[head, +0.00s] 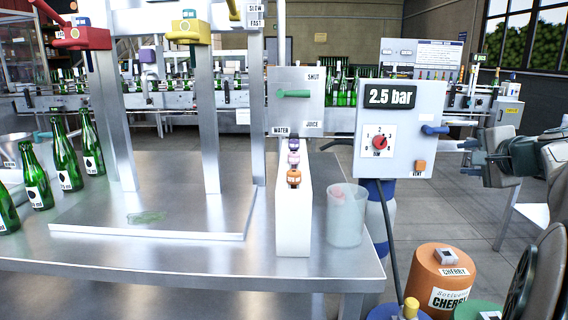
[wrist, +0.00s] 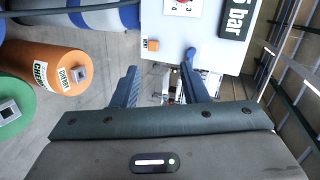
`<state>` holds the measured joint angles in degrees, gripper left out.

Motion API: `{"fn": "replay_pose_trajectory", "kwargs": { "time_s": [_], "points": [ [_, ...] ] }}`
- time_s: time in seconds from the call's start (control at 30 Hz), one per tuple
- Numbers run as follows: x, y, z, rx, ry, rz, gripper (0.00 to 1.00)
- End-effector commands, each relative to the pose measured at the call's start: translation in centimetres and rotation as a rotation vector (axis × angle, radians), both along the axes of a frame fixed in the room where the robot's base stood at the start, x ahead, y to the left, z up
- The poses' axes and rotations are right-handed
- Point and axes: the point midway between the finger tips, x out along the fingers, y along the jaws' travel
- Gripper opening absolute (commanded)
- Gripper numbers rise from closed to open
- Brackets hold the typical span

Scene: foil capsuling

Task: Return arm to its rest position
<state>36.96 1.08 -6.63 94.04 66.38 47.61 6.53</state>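My gripper (head: 464,162) is at the right side of the head view, held in the air just right of the grey pressure box (head: 400,110) that reads 2.5 bar. In the wrist view my gripper (wrist: 159,70) shows two dark blue fingers standing apart with nothing held between them. Whether a finger touches the lever is not clear, but there seems to be a gap.
A steel table (head: 190,255) holds several green bottles (head: 65,155), a white block with small coloured caps (head: 293,215) and a translucent cup (head: 346,215). An orange cherry canister (head: 442,275) stands on the floor below my arm. A bottle conveyor (head: 200,108) runs behind.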

Motion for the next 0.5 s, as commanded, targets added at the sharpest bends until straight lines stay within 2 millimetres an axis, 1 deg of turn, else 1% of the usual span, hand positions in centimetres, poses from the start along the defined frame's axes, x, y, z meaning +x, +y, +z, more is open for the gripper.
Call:
{"fn": "replay_pose_trajectory", "kwargs": {
  "time_s": [0.03, 0.17, 0.27, 0.3, 0.37, 0.4, 0.47, 0.5],
  "points": [
    [0.0, 1.7, 0.4, -0.016, 0.027, 0.034, 0.40],
    [-0.6, 6.0, -0.3, -0.072, 0.112, 0.122, 0.40],
    [-1.7, 9.9, -0.8, -0.136, 0.192, 0.212, 0.40],
    [-2.4, 11.8, -1.1, -0.169, 0.231, 0.257, 0.40],
    [-3.9, 14.7, -1.6, -0.230, 0.296, 0.336, 0.40],
    [-5.1, 16.7, -2.1, -0.275, 0.341, 0.392, 0.40],
    [-7.1, 19.3, -2.8, -0.349, 0.405, 0.478, 0.40],
    [-8.6, 20.8, -3.2, -0.401, 0.445, 0.535, 0.40]
  ]
}}
